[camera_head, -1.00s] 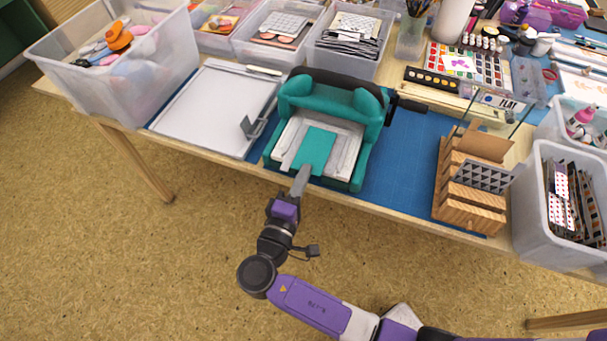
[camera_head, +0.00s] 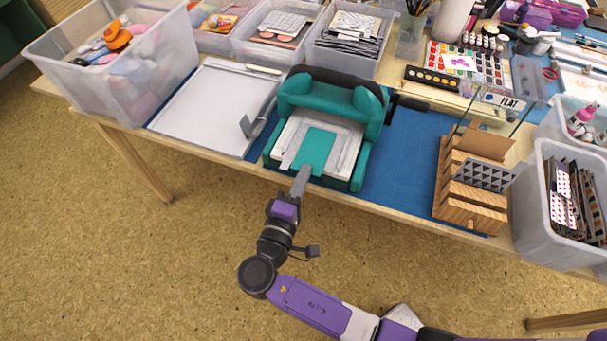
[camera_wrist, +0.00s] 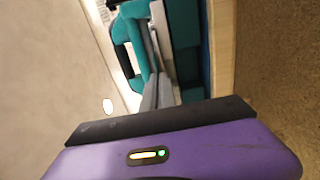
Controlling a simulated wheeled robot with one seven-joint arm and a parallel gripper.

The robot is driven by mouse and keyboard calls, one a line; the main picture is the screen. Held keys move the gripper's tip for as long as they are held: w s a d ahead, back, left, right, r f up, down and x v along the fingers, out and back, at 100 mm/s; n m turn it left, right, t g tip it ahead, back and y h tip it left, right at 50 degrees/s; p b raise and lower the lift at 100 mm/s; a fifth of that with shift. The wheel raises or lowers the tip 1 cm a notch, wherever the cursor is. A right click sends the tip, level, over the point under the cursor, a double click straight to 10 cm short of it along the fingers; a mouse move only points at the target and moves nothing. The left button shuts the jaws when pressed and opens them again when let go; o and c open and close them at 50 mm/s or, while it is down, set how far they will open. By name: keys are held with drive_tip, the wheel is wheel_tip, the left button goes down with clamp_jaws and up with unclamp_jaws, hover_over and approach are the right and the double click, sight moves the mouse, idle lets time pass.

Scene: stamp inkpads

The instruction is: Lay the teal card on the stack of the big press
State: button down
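The teal card (camera_head: 314,152) lies flat over the pale stack (camera_head: 346,149) in the bed of the big teal press (camera_head: 331,97), towards its near left part. My gripper (camera_head: 304,174) reaches in from the front, its fingertips at the near edge of the card. In the wrist view the grey fingers (camera_wrist: 158,96) are close together beside the teal frame of the press (camera_wrist: 130,38). Whether they still pinch the card or stand slightly apart is unclear, and the card's contact with the stack is hard to judge.
A paper trimmer (camera_head: 214,108) lies left of the press, and a black handle (camera_head: 408,103) sticks out on its right. A wooden rack (camera_head: 468,192) stands further right on the blue mat (camera_head: 401,170). Clear bins (camera_head: 110,60) line the back and sides. Free floor lies in front.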

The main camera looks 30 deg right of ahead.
drive_tip(key=shift+f, duration=0.1)
drive_tip(key=c, duration=1.6)
unclamp_jaws()
drive_tip(key=shift+a, duration=0.1)
drive_tip(key=shift+v, duration=2.45)
drive_tip(key=shift+b+v, duration=0.6)
drive_tip(key=shift+v, duration=3.3)
